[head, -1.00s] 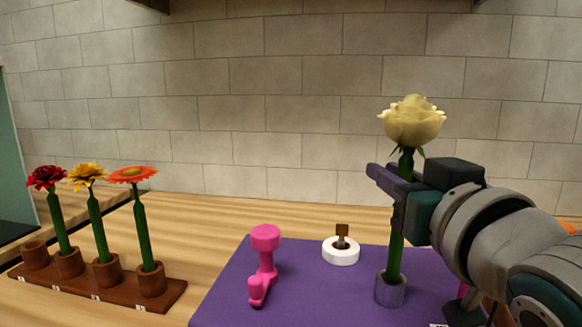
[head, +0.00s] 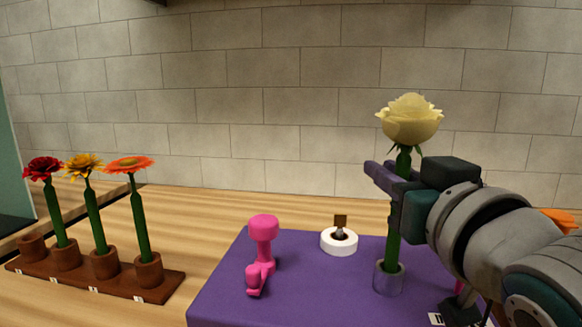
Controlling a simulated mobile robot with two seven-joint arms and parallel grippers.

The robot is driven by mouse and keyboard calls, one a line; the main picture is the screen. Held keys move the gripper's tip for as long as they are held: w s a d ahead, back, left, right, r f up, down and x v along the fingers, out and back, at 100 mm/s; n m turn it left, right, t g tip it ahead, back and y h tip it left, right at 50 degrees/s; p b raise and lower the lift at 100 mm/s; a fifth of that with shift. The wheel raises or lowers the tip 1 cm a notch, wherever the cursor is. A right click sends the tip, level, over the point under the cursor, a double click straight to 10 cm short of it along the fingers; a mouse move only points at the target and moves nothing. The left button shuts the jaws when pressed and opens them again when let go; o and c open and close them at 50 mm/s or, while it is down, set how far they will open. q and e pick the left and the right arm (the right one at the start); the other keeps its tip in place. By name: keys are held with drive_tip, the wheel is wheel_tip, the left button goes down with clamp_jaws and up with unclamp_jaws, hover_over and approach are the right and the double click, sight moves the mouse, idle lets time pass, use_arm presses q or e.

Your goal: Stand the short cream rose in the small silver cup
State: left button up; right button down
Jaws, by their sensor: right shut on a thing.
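The cream rose (head: 410,122) stands upright at the right of the head view, its green stem (head: 393,240) running down to the small silver cup (head: 388,279). The stem's lower end is inside the cup's rim; whether it touches the bottom is hidden. My right gripper (head: 388,178) is shut on the stem just below the bloom, reaching in from the right. The cup stands on the purple mat (head: 320,290). My left gripper is not in view.
A pink tool (head: 263,245) and a white ring-shaped roll (head: 339,241) stand on the mat left of the cup. A brown rack (head: 110,285) with several holders carries a red, a yellow and an orange flower at the left. A tiled wall (head: 270,80) closes the back.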

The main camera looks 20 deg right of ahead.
drive_tip(key=shift+f, duration=0.8)
idle(0.8)
drive_tip(key=c, duration=0.8)
unclamp_jaws()
drive_tip(key=o, duration=0.6)
drive_tip(key=shift+p+v, duration=0.5)
drive_tip(key=shift+v, duration=1.7)
drive_tip(key=shift+p+v, duration=0.4)
drive_tip(key=shift+v, duration=2)
